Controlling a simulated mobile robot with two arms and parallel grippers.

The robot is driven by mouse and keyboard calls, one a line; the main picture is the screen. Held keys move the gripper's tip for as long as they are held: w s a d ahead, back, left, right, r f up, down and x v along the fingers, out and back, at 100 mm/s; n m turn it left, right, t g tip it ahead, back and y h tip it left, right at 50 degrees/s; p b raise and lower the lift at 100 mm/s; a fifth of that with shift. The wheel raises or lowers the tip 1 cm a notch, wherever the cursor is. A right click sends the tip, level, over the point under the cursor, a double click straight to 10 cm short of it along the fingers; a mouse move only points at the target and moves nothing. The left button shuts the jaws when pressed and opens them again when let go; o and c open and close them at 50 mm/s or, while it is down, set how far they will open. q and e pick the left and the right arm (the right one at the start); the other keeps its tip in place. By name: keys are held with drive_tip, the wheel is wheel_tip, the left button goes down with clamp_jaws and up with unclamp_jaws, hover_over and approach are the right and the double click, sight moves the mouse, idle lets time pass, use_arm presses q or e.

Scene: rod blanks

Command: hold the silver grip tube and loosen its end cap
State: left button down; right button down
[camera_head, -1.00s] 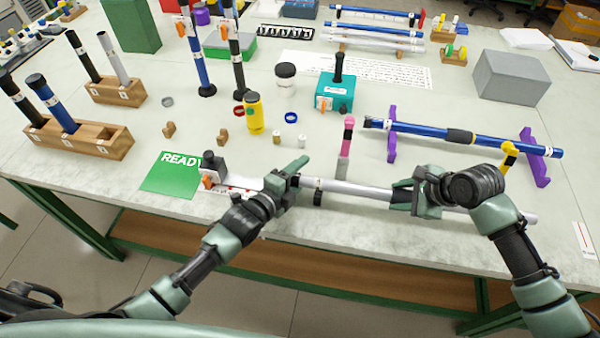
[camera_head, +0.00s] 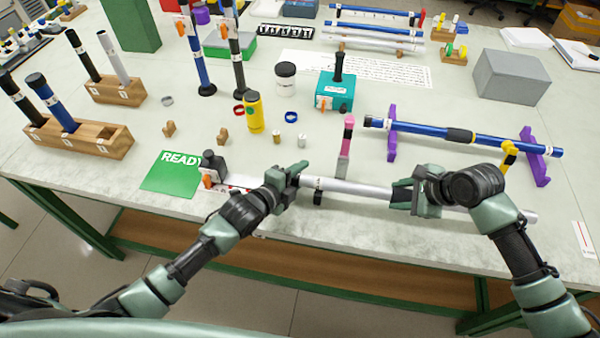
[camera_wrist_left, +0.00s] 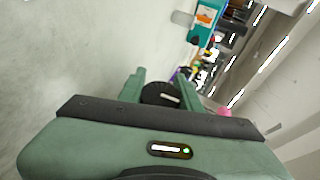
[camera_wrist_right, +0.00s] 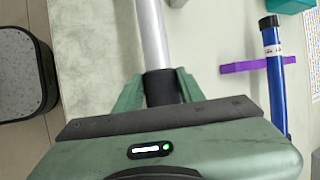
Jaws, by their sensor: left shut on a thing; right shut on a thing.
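The silver grip tube (camera_head: 360,188) lies level along the table's front edge. My right gripper (camera_head: 402,192) is shut around it; in the right wrist view the fingers (camera_wrist_right: 160,90) close on a black band, with the silver tube (camera_wrist_right: 153,35) running out beyond. My left gripper (camera_head: 290,176) is shut at the tube's left end. In the left wrist view a black end cap (camera_wrist_left: 160,93) with a white mark sits between its fingers. The cap is mostly hidden by that gripper in the head view. I cannot tell whether it has turned on the tube.
A pink-topped post (camera_head: 346,145) stands just behind the tube. A blue tube (camera_head: 425,132) rests on purple stands (camera_head: 392,135) behind my right gripper. A black clamp block (camera_head: 212,165) and green READY card (camera_head: 172,174) lie to the left. A yellow bottle (camera_head: 254,113) stands further back.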

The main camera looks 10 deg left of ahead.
use_arm(q)
drive_tip(key=c, duration=1)
unclamp_jaws()
drive_tip(key=shift+o, duration=0.2)
drive_tip(key=shift+t, duration=0.7)
drive_tip(key=v, duration=1.2)
drive_tip(key=shift+w+a, duration=0.15)
drive_tip(key=w+a+r+m+t, duration=0.1)
drive_tip(key=w+r, duration=0.2)
drive_tip(key=r, duration=0.6)
drive_tip(key=w+a+r+m+t+h, duration=0.1)
drive_tip(key=w+r, duration=0.3)
drive_tip(key=r, duration=0.5)
drive_tip(key=w+a+r+m+t, duration=0.1)
drive_tip(key=w+r+m+t, duration=0.1)
drive_tip(key=r, duration=0.7)
drive_tip(key=shift+w+a+m+t+h, duration=0.3)
drive_tip(key=shift+w+a+m+t, duration=0.15)
drive_tip(key=shift+w, duration=0.75)
drive_tip(key=shift+d, duration=0.15)
